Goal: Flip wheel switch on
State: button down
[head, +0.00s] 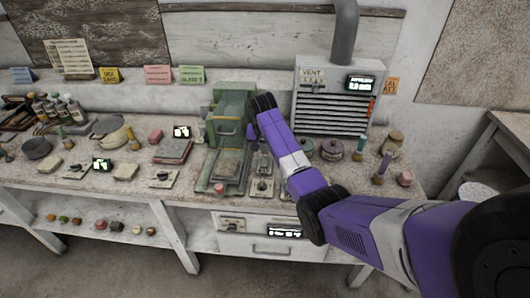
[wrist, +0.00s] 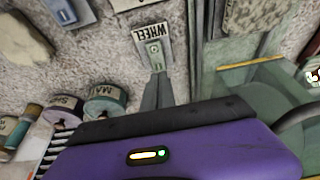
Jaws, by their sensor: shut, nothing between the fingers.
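The wheel switch (wrist: 153,45) is a small pale plate with an upside-down WHEEL label, at the top middle of the wrist view. My gripper (wrist: 157,76) is shut and empty, its grey fingertips at the plate's near end, over its lower part. I cannot tell whether they touch it, and the switch's lever position cannot be made out. In the head view my gripper (head: 251,134) is beside the green machine (head: 230,112), mostly hidden by my arm. I cannot pick out the wheel switch plate for certain there.
Lidded pots (head: 332,149) stand right of my arm; labelled jars (wrist: 105,100) show in the wrist view. The vent box (head: 335,98) stands behind. Green metal framing (wrist: 245,75) is close on the right in the wrist view.

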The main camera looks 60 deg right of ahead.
aim_at(266, 158)
jog(key=shift+a+x, duration=0.15)
jog(key=shift+x, duration=0.5)
jog(key=shift+a+x, duration=0.15)
jog(key=shift+x, duration=0.55)
jog(key=shift+s+f, duration=0.1)
jog(key=shift+d+f+y, duration=0.25)
jog(key=shift+y, duration=0.05)
jog(key=shift+a, duration=0.2)
jog(key=shift+s+a+r+p, duration=0.1)
jog(key=shift+s+a+p, duration=0.2)
jog(key=shift+a+p, duration=0.45)
jog(key=shift+d, duration=0.15)
